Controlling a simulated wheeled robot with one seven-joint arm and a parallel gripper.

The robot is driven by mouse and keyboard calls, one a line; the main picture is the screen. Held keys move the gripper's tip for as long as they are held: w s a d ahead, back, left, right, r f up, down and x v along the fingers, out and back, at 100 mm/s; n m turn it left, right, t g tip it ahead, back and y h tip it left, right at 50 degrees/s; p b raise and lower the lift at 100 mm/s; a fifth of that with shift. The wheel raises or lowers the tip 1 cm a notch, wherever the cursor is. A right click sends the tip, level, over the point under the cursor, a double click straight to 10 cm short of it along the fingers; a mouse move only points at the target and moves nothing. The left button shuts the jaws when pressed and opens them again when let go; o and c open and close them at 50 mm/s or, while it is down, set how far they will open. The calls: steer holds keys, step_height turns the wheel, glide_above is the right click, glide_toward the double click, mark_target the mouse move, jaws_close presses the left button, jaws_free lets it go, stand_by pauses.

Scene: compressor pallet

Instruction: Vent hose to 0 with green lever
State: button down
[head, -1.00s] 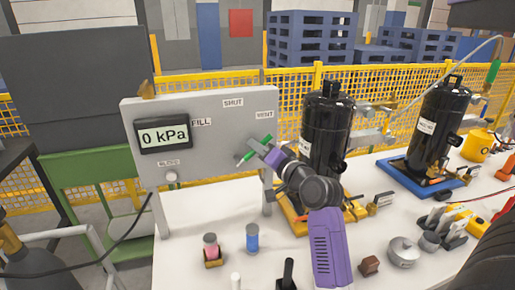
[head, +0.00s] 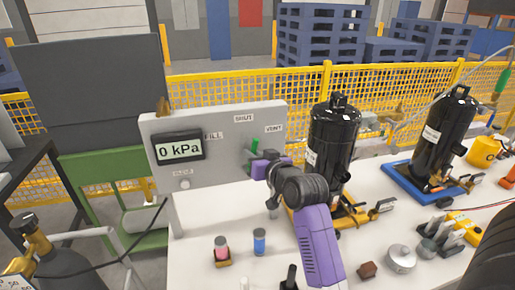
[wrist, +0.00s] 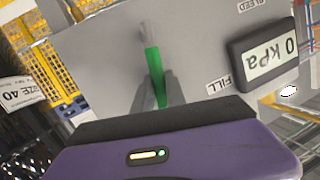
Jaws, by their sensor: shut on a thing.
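The grey panel (head: 222,150) carries a display (head: 180,148) reading 0 kPa. It has a SHUT label (head: 243,118) at the top, a VENT label (head: 273,128) at the right and a FILL label (head: 213,135) beside the display. The green lever (head: 255,145) shows near upright below these labels, partly hidden by my gripper (head: 258,167). In the wrist view, my gripper (wrist: 154,92) is shut on the green lever (wrist: 153,70), with a finger on each side. The display (wrist: 268,50) and FILL label (wrist: 219,85) show there too.
A black compressor (head: 332,145) stands close to the right of my gripper; another black compressor (head: 445,138) stands on a blue base further right. A pink-topped part (head: 221,245) and a blue part (head: 259,240) stand on the white table in front. Yellow mesh fencing runs behind.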

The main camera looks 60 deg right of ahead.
steer(key=shift+w+a+r+n+g+p, duration=0.15)
steer(key=shift+w+a+n+g+p, duration=0.25)
steer(key=shift+n+p, duration=0.45)
steer(key=shift+w, duration=0.15)
steer(key=c, duration=1.4)
jaws_free()
steer(key=shift+o, duration=0.2)
steer(key=b+v, duration=0.1)
steer(key=v, duration=0.7)
steer(key=shift+w, duration=0.1)
